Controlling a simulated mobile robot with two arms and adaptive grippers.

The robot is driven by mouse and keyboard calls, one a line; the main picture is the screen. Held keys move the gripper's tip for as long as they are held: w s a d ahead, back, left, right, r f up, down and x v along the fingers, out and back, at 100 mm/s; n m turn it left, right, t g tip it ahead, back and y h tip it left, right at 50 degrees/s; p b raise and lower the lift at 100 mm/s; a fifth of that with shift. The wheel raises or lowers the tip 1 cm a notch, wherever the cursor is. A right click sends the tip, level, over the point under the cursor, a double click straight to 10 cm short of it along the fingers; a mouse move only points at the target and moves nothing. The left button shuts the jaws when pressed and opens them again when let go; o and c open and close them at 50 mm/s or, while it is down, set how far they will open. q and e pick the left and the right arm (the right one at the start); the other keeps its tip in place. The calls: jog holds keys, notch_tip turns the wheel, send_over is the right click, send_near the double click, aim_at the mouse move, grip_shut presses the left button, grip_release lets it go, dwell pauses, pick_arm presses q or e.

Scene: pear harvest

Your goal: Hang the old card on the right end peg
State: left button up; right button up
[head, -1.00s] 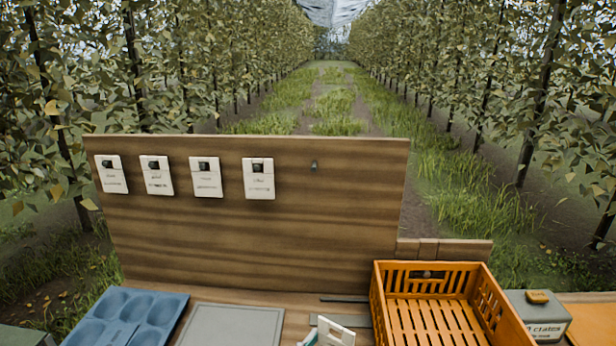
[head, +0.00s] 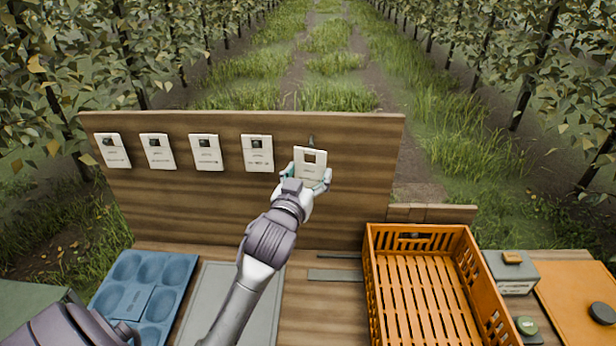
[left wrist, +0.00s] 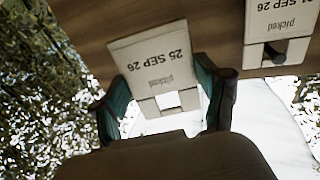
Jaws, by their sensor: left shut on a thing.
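My left gripper (head: 308,178) is shut on the old card (head: 309,155), a white card with a square hole near its top. In the head view the card is slightly tilted, just below the right end peg (head: 311,140). In the left wrist view the card (left wrist: 158,68) reads "25 SEP 26" and "picked", upside down, with teal fingers on both sides. I cannot tell the gap between card and board. The peg's tip shows above the card, not through its hole. My right gripper is not in view.
Several white cards hang in a row on the wooden board (head: 240,205); the nearest (head: 257,154) is left of the held card. An orange crate (head: 372,290), a blue tray (head: 143,300) and a grey mat (head: 262,325) lie below. A grey box (head: 515,285) stands right of the crate.

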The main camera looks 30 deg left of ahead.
pick_arm(q)
jog(key=shift+w+a+f+b, duration=0.1)
jog(key=shift+w+a+b, duration=0.1)
jog(key=shift+w+a, duration=0.3)
jog(key=shift+w+a+f+b, duration=0.1)
jog(key=shift+w+a+b, duration=0.1)
jog(key=shift+w, duration=0.45)
jog(key=w, duration=0.1)
jog(key=w+a, duration=0.1)
jog(key=w+a+b, duration=0.1)
jog(key=w, duration=0.1)
jog(key=shift+a+f, duration=0.2)
jog(key=shift+a, duration=0.05)
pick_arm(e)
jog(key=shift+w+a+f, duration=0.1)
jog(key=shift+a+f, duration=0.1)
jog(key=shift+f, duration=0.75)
pick_arm(q)
jog(key=o, duration=1)
jog(key=shift+c, duration=0.2)
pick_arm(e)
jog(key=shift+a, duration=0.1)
